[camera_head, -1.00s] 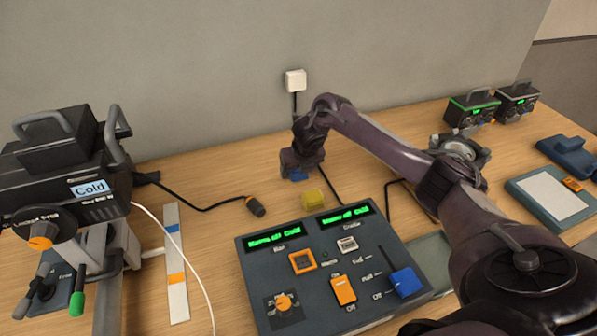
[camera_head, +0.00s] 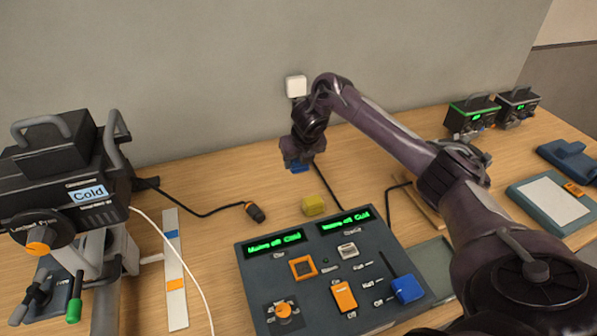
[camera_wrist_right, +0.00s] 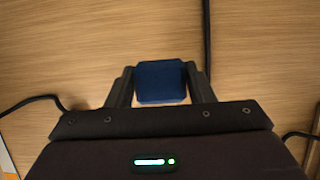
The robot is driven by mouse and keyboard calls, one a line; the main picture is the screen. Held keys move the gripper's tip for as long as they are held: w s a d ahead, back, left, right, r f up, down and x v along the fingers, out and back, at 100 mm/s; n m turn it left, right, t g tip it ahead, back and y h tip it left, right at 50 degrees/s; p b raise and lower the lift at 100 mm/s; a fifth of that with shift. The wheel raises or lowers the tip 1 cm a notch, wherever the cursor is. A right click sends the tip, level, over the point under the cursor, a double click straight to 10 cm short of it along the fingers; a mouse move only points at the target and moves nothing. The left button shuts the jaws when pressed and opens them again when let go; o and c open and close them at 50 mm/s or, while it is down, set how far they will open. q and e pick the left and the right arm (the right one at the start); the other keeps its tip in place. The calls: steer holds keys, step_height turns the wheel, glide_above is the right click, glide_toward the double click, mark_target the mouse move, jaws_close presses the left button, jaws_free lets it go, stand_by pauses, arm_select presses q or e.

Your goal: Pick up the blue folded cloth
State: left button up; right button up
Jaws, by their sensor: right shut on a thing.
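The blue folded cloth (camera_wrist_right: 162,82) is between the two fingers of my right gripper (camera_wrist_right: 160,90) in the right wrist view, with a finger against each side. In the head view my right gripper (camera_head: 297,163) hangs over the back of the table, behind the control console, and a bit of the blue cloth (camera_head: 299,168) shows at its tip. The gripper is shut on the cloth and seems to hold it above the wood. My left gripper is not in view.
A yellow block (camera_head: 314,206) lies just in front, behind the dark console (camera_head: 330,262). A black cable with a plug (camera_head: 255,212) lies to the left. A lamp unit marked Cold (camera_head: 70,185) stands at left. Wood between is mostly clear.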

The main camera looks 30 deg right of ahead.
step_height(320, 180, up, 3)
steer(key=shift+w+r, duration=0.1)
steer(key=shift+r, duration=0.05)
step_height(320, 180, up, 11)
steer(key=p, duration=0.6)
steer(key=shift+r, duration=0.2)
